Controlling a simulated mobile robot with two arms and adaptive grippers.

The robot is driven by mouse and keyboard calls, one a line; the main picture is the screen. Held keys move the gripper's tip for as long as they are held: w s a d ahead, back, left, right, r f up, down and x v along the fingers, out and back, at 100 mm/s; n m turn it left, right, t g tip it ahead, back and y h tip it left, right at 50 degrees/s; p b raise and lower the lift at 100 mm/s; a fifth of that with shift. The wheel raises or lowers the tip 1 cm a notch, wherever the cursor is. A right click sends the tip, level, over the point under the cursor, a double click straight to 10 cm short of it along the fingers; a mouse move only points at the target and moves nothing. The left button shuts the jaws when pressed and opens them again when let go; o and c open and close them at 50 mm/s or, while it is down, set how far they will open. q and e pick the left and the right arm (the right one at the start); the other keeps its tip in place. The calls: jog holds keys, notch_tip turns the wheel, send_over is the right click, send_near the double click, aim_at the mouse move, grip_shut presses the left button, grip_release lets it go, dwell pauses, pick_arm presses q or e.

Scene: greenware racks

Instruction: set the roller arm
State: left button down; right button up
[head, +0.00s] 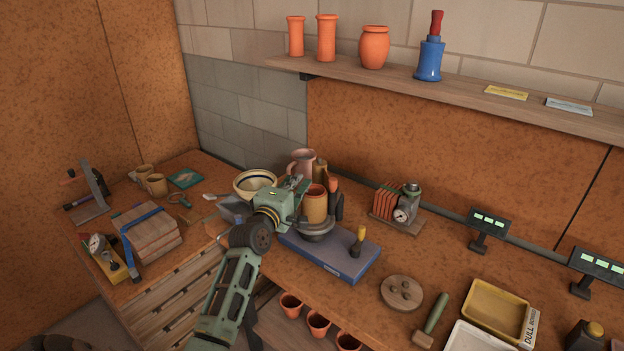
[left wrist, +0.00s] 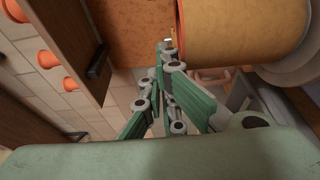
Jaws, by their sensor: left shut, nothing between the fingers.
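A blue-grey base (head: 330,262) on the bench carries a round grey turntable with a tan pot (head: 315,206) standing upright on it. A dark upright with an orange-red top (head: 335,197) stands just behind the pot. A yellow-handled knob (head: 358,241) rises from the base's right part. I cannot tell for sure which of these is the roller arm. My left gripper (head: 297,184) is shut and empty, close to the pot's left side. In the left wrist view the closed fingertips (left wrist: 168,48) are beside the large pot wall (left wrist: 245,30); whether they touch is unclear.
A striped bowl (head: 255,183) and pink jug (head: 302,162) stand behind my left gripper. A round wooden disc (head: 402,293) and yellow tray (head: 497,312) lie further right. A shelf (head: 450,88) runs above.

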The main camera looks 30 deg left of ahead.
aim_at(313, 188)
pick_arm(q)
jog(key=w+d+p, duration=0.2)
jog(key=w, duration=0.1)
jog(key=shift+d, duration=0.1)
jog(key=shift+d+p, duration=0.3)
jog(key=shift+d, duration=0.25)
jog(key=shift+a, duration=0.1)
jog(key=shift+d, duration=0.25)
